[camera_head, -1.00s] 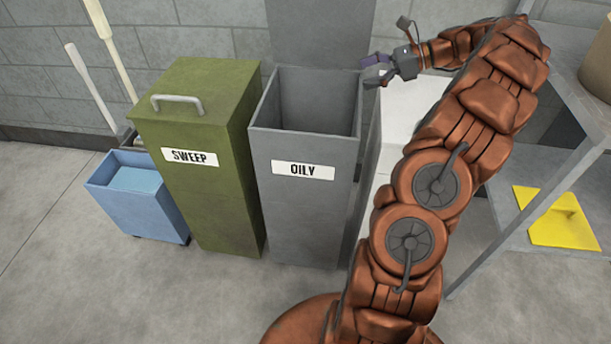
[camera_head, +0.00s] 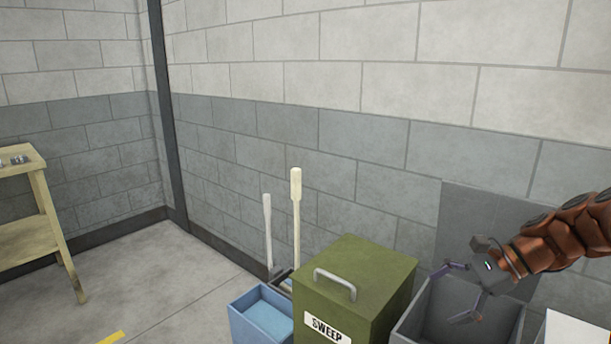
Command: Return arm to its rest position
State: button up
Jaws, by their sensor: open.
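My gripper (camera_head: 456,291) is at the lower right, at the end of my copper-coloured arm, which reaches in from the right edge. Its two fingers are spread apart and nothing shows between them. In the picture it lies over the opening of the grey bin (camera_head: 409,329), whose raised lid (camera_head: 465,217) stands against the wall. I cannot tell whether the fingertips are inside the bin or above it. The inside of the bin is mostly hidden.
A green bin (camera_head: 374,269) labelled SWEEP, with a shut handled lid, stands left of the grey bin. A blue bucket (camera_head: 262,329) and two upright handles (camera_head: 296,215) are beside it. A wooden table (camera_head: 40,195) stands far left.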

jog(key=s+a+r+n+g+h+p, duration=0.2)
jog(key=s+a+r+n+p, duration=0.2)
jog(key=s+a, duration=0.3)
jog(key=s+a+r+n+g+h+p, duration=0.1)
jog(key=s+r+n+h+p, duration=0.1)
jog(key=s+n+p, duration=0.4)
jog(key=s+a+r+n+h+p, duration=0.2)
jog(key=s+n+h+p, duration=0.3)
jog(key=s, duration=0.9)
jog(key=shift+s+a+r+n+g+p, duration=0.15)
jog(key=shift+s+r+n+g+p, duration=0.05)
jog(key=shift+r+n+g+p, duration=0.2)
jog(key=shift+s+d+f+n+h, duration=0.1)
jog(key=shift+s+d+n+h, duration=0.2)
jog(key=shift+s+h, duration=0.15)
jog(key=shift+c, duration=0.2)
